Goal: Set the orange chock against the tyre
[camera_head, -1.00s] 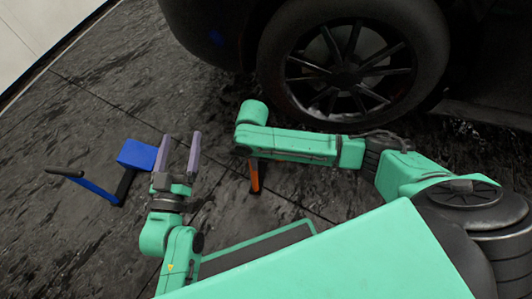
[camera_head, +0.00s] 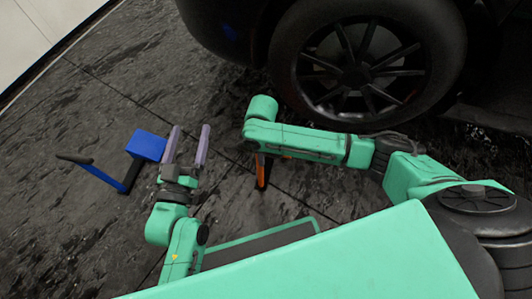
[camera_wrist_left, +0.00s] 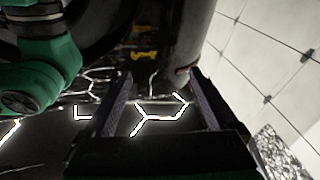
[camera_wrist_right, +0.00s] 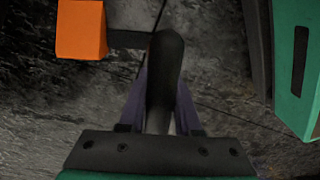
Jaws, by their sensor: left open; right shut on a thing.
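The orange chock (camera_wrist_right: 82,30) shows in the right wrist view as an orange block at the upper left, joined by a black bar to a black upright handle (camera_wrist_right: 166,60). My right gripper (camera_wrist_right: 161,100) is shut on that handle. In the head view my right arm hides most of the chock; an orange strip (camera_head: 261,171) shows below the wrist. The tyre (camera_head: 287,55) is on the dark car at the upper right, beyond my right arm, with a visible gap to the orange strip. My left gripper (camera_head: 188,138) is open and empty, left of the right wrist.
A blue chock (camera_head: 149,145) with a bar and long handle (camera_head: 75,158) lies on the floor beside my left gripper. The dark car body (camera_head: 225,30) fills the top. Tiled floor between the left gripper and the tyre is clear. A pale wall (camera_head: 40,30) is at upper left.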

